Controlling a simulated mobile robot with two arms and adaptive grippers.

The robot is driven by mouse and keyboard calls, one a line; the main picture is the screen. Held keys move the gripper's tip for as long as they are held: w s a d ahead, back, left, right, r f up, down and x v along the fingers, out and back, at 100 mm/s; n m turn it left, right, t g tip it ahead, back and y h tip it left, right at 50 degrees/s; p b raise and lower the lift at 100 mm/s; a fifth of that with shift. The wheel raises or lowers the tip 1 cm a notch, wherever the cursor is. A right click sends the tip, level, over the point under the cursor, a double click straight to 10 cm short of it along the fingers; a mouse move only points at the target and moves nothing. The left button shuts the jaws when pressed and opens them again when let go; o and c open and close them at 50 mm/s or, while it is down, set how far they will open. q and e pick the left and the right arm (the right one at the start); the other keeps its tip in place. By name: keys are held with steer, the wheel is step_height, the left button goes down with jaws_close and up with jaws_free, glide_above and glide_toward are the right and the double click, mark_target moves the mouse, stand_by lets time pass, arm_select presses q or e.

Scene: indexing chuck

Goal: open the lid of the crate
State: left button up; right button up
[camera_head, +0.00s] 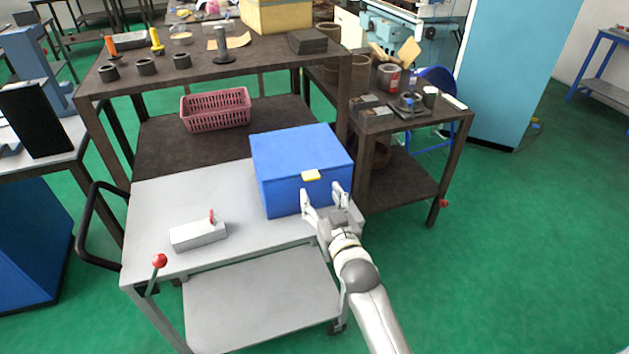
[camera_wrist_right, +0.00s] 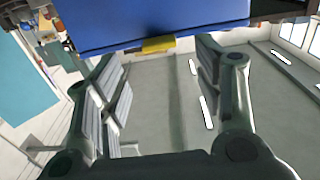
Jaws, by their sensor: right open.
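The blue crate (camera_head: 285,185) stands on the right end of the grey cart, and its blue lid (camera_head: 298,150) lies shut on top. A yellow latch tab (camera_head: 311,176) sticks out at the lid's front edge. My right gripper (camera_head: 322,193) is open and empty in front of the crate, just below the tab. In the right wrist view the crate (camera_wrist_right: 150,22) fills the top, with the yellow tab (camera_wrist_right: 158,45) at its edge, between and beyond the open fingers (camera_wrist_right: 160,85). Contact with the tab does not show. My left gripper is not in view.
The grey cart (camera_head: 155,205) carries a grey block (camera_head: 198,235) with a red lever left of the crate. A red-knobbed lever (camera_head: 159,262) stands at its front left corner. A dark workbench (camera_head: 240,68) with a pink basket (camera_head: 215,108) is behind. Green floor is free at right.

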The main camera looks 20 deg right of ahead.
mark_target(313, 179)
steer(key=w, duration=0.6)
steer(key=shift+w, duration=0.3)
